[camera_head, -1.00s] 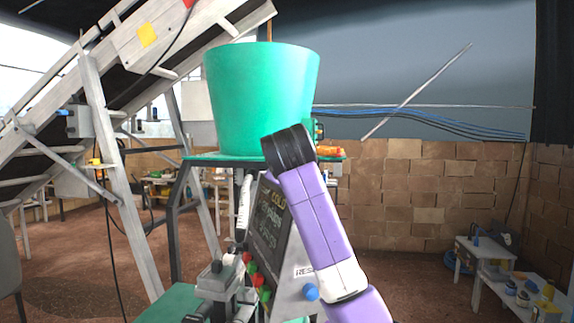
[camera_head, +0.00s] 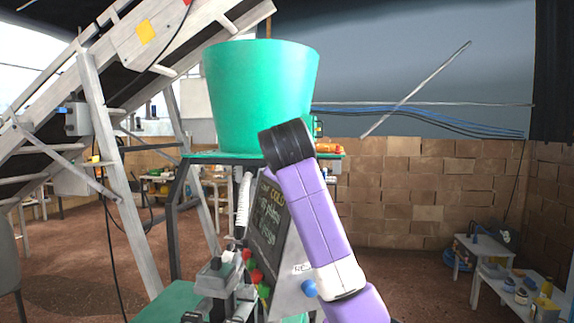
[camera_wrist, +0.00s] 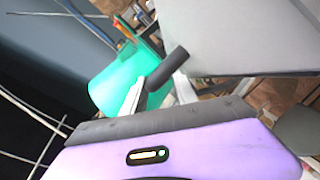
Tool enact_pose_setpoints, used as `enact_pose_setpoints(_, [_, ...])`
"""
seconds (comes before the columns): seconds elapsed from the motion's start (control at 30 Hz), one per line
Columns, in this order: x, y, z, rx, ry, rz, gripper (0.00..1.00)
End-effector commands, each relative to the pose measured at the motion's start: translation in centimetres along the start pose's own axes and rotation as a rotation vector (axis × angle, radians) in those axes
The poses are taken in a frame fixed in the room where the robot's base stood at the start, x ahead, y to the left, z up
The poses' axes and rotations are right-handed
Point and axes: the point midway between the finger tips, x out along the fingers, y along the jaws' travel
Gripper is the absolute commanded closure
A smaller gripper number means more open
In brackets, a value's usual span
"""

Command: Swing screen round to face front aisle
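The screen (camera_head: 268,225) is a dark panel with light writing in a grey housing, standing under the green tub. In the head view it faces obliquely left, and my purple arm covers its right part. In the wrist view a large pale grey surface fills the upper right; I cannot tell if it is the housing. My gripper (camera_wrist: 160,78) shows there as two pale fingers spread apart. A dark cylindrical bar (camera_wrist: 169,68) lies at or just beyond the fingertips; contact is unclear. The head view hides the fingers behind the arm and machine.
A green tub (camera_head: 260,95) sits on the frame above the screen. Grey machine parts (camera_head: 222,285) and red and green buttons (camera_head: 254,277) are left of my arm. A sloping conveyor (camera_head: 100,75) stands left.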

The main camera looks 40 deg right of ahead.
Motion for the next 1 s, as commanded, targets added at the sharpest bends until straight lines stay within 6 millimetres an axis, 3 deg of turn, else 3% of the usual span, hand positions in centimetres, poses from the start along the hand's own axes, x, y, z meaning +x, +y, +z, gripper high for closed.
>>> enact_pose_setpoints(0.2, [-3.7,-0.2,0.0,0.001,0.004,0.002,0.66])
enact_pose_setpoints(0.4, [-6.0,-0.1,0.1,0.001,0.001,0.001,0.66])
enact_pose_setpoints(1.0, [-6.7,-0.1,0.1,0.000,-0.001,-0.001,0.66])
